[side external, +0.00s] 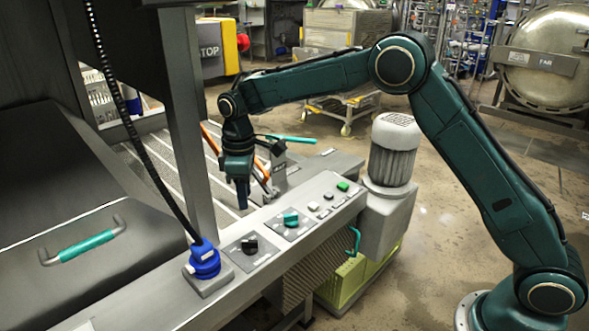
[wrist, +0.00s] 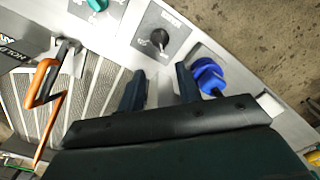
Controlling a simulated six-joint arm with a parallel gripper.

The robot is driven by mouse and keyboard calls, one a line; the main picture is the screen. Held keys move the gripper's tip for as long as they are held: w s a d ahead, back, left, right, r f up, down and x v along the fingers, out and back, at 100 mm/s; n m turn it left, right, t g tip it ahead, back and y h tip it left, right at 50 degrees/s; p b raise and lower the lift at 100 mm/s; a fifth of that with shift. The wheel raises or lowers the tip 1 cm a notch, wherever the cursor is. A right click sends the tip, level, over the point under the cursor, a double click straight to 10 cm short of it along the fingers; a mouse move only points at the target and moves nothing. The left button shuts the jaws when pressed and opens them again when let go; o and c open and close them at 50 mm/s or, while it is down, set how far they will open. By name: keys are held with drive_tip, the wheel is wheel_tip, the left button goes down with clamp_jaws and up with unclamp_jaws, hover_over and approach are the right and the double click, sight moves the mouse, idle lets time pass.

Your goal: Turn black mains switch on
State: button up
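The black mains switch (side external: 249,244) is a round knob on a dark square plate on the sloping grey panel. In the wrist view the black switch (wrist: 159,37) shows a small light mark on its lower side, and its label is too blurred to read. My gripper (side external: 243,206) points down behind the panel's far edge, above and apart from the switch. In the wrist view my gripper (wrist: 160,76) has its two fingers spread with nothing between them, and the switch lies beyond the fingertips.
A teal knob (side external: 290,219) sits right of the switch, with several small buttons further along. A blue plug (side external: 204,260) with a black cable stands left of it. A grey post (side external: 190,130) rises close by. An orange lever (wrist: 45,82) stands behind the panel.

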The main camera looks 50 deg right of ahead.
sight(250, 241)
wheel_tip(250, 241, down, 14)
drive_tip(key=shift+r, duration=0.1)
idle(0.9)
clamp_jaws()
